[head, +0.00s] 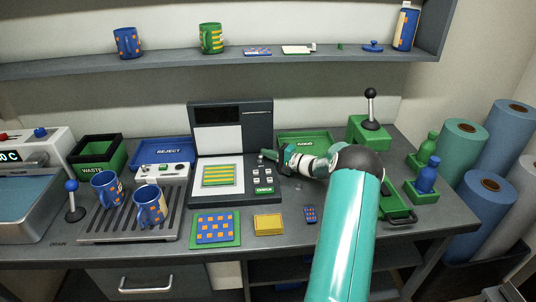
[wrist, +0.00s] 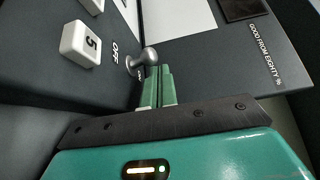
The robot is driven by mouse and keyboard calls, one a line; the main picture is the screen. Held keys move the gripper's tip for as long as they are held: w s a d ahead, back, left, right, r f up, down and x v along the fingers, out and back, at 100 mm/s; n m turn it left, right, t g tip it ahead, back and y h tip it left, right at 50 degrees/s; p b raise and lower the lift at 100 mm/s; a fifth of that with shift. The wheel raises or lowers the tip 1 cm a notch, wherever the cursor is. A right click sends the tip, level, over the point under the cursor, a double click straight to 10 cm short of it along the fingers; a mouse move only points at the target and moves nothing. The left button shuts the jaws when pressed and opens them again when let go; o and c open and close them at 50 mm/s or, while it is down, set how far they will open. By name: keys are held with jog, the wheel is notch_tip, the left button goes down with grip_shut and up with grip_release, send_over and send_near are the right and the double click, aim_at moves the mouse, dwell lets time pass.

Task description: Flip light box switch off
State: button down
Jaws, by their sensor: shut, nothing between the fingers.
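The light box (head: 202,193) is a dark console with an upright back panel and a white lit-looking surface holding a green and yellow striped sheet. Its switch is a small silver toggle (wrist: 143,57) beside the printed word OFF; in the head view it sits near the top of the button panel, by my gripper tip. My gripper (head: 266,154) reaches in from the right. In the wrist view its green fingertips (wrist: 157,72) are together and empty, right by the toggle, seemingly touching it. Part of the marking under the toggle is hidden, and its exact position is hard to tell.
White number buttons (wrist: 81,43) lie close beside the switch. A green tray (head: 305,139) stands behind my gripper. Blue mugs (head: 150,206) stand on the drain rack at left. A blue checked sheet (head: 215,228) and yellow pad (head: 268,224) lie in front.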

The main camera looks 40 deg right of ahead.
jog(key=v, duration=1.3)
jog(key=shift+s+d+r, duration=0.1)
jog(key=shift+s+d, duration=0.05)
jog(key=shift+s, duration=0.2)
